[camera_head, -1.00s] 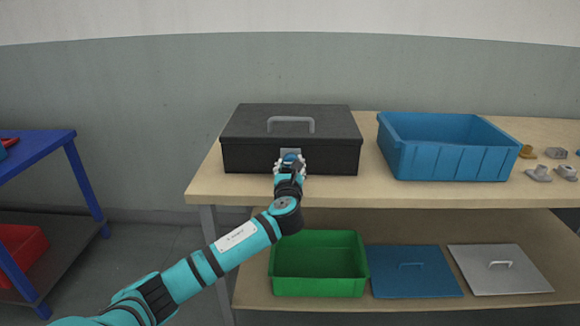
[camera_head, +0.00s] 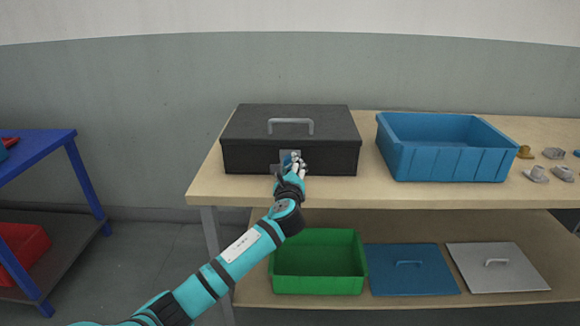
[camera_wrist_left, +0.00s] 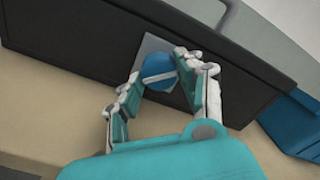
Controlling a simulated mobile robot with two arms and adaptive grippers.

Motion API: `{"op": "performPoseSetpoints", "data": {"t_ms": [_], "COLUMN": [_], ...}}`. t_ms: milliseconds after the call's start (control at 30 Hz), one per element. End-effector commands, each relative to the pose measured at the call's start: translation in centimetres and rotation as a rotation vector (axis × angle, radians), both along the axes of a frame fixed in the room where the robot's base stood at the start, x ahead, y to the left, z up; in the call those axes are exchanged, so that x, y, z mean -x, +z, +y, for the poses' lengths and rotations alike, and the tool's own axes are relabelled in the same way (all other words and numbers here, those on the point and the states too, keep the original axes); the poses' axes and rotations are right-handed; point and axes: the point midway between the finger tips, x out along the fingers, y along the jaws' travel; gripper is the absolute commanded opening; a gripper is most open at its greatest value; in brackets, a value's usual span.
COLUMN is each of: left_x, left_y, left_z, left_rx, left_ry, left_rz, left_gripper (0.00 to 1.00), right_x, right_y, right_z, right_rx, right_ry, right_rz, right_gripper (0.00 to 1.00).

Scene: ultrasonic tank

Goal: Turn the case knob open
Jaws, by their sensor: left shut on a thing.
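A closed black case (camera_head: 245,158) with a grey lid handle (camera_head: 290,128) stands on the wooden table. A round blue knob (camera_wrist_left: 158,70) with a pale bar across it sits on a grey plate (camera_wrist_left: 150,44) on the case's front. My left gripper (camera_head: 294,160) is at the case front, its fingers on either side of the knob; it is shut on the knob. In the left wrist view the gripper (camera_wrist_left: 159,86) appears rolled relative to the case. My right gripper is not in view.
A blue bin (camera_head: 440,155) stands right of the case on the wooden table (camera_head: 400,194). Small metal parts (camera_head: 536,174) lie at far right. The shelf below holds a green bin (camera_head: 318,285), a blue lid (camera_head: 410,280) and a grey lid (camera_head: 500,277).

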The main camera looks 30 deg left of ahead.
Motion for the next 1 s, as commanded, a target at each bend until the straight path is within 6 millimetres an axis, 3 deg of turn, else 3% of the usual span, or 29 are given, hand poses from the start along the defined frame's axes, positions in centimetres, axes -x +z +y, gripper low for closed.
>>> {"op": "performPoseSetpoints", "data": {"t_ms": [600, 1000], "left_x": [0.0, 0.0], "left_y": [-0.1, 0.0], "left_z": [-0.1, -0.1], "left_rx": [0.492, 0.690], "left_ry": [0.000, 0.001], "left_rz": [-0.298, -0.420], "left_gripper": [0.06, 0.06], "right_x": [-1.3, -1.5], "right_y": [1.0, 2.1], "right_z": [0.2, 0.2], "right_rx": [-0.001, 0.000], "right_ry": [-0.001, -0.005], "right_rz": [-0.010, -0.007], "right_gripper": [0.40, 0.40]}}
